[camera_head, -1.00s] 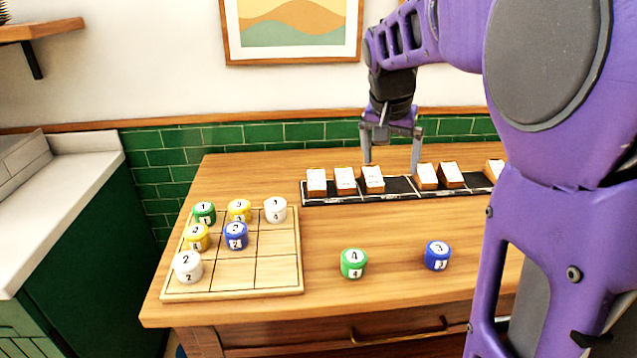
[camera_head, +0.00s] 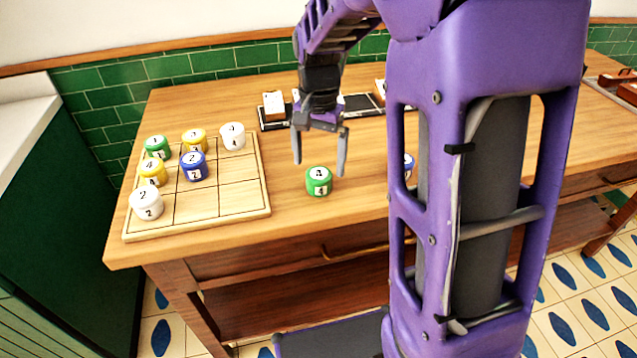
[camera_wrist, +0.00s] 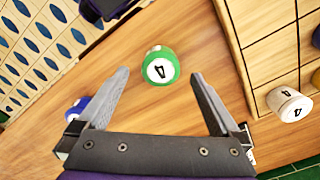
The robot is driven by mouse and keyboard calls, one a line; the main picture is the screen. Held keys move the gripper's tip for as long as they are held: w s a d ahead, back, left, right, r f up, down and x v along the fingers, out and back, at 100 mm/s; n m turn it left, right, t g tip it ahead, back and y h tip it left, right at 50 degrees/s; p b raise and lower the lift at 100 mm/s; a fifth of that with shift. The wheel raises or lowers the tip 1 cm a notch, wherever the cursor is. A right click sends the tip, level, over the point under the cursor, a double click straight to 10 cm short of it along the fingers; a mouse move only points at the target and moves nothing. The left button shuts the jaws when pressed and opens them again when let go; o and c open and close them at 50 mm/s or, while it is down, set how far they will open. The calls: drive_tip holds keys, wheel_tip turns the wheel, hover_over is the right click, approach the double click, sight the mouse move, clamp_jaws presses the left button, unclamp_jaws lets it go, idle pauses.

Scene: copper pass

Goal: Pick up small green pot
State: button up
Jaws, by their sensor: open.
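A small green pot (camera_head: 319,181) with a white top marked 4 stands on the wooden table, right of the grid board. My gripper (camera_head: 319,168) is open and empty, above and just behind this pot in the head view. In the wrist view the green pot (camera_wrist: 161,66) lies ahead of my gripper (camera_wrist: 163,75), roughly centred between the open fingers and apart from them. Another green pot (camera_head: 157,147), marked 1, stands in the back left cell of the board.
The grid board (camera_head: 240,203) also holds yellow, white and blue pots. A blue pot (camera_head: 408,166) is partly hidden behind my arm. The table's front edge is close to the green pot.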

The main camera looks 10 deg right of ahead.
sight(319, 173)
drive_tip(key=shift+w+d+f+b, duration=0.1)
drive_tip(key=shift+f+b, duration=0.2)
drive_tip(key=shift+f, duration=1.1)
drive_tip(key=shift+w+f+b, duration=0.1)
drive_tip(key=shift+f+b, duration=0.15)
drive_tip(key=shift+f, duration=1.1)
drive_tip(key=c, duration=1.6)
